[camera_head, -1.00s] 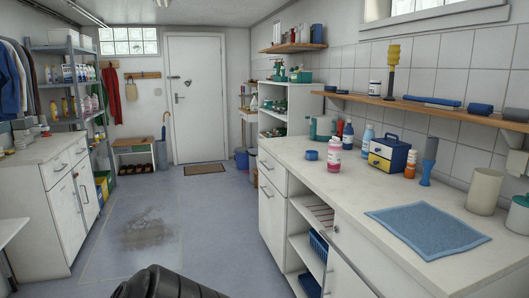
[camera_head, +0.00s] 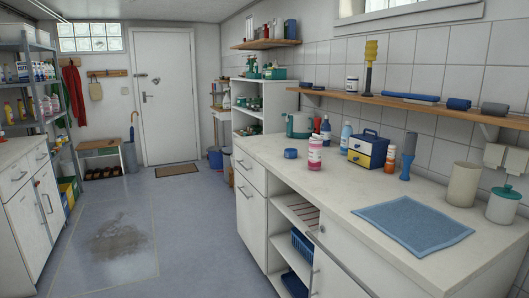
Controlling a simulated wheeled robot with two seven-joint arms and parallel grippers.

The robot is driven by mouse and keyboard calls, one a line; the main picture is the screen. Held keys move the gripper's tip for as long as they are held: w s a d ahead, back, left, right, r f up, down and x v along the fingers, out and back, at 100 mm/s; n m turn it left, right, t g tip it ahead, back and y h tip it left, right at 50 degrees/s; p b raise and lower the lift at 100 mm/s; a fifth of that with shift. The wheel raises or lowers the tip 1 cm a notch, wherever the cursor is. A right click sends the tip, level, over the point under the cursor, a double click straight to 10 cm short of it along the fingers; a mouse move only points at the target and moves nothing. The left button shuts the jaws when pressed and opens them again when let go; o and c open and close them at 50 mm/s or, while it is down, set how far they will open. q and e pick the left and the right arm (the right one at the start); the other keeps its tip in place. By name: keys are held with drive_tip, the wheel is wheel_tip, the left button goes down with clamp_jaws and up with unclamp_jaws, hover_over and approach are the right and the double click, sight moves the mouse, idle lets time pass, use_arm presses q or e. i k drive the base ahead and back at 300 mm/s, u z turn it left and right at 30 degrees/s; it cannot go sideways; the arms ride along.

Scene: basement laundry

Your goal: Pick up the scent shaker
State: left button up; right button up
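No label here is readable, so I cannot tell for certain which item is the scent shaker. A small bottle with pink contents, a white label and a white cap (camera_head: 315,153) stands upright on the white counter (camera_head: 300,185), near its left edge. Other upright containers stand behind it: a light blue bottle (camera_head: 345,139), a dark blue bottle (camera_head: 325,131) and an orange container with a white cap (camera_head: 390,158). Neither of my grippers shows in the head view.
A wall shelf (camera_head: 420,107) hangs above. The floor (camera_head: 190,240) at left is open.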

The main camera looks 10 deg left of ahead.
sight(315, 147)
drive_tip(key=u, duration=0.55)
drive_tip(key=k, duration=0.6)
drive_tip(key=u, duration=1.1)
drive_tip(key=i, duration=1.35)
drive_tip(key=z, duration=0.3)
drive_tip(key=i, duration=1.45)
drive_tip(key=z, duration=1.2)
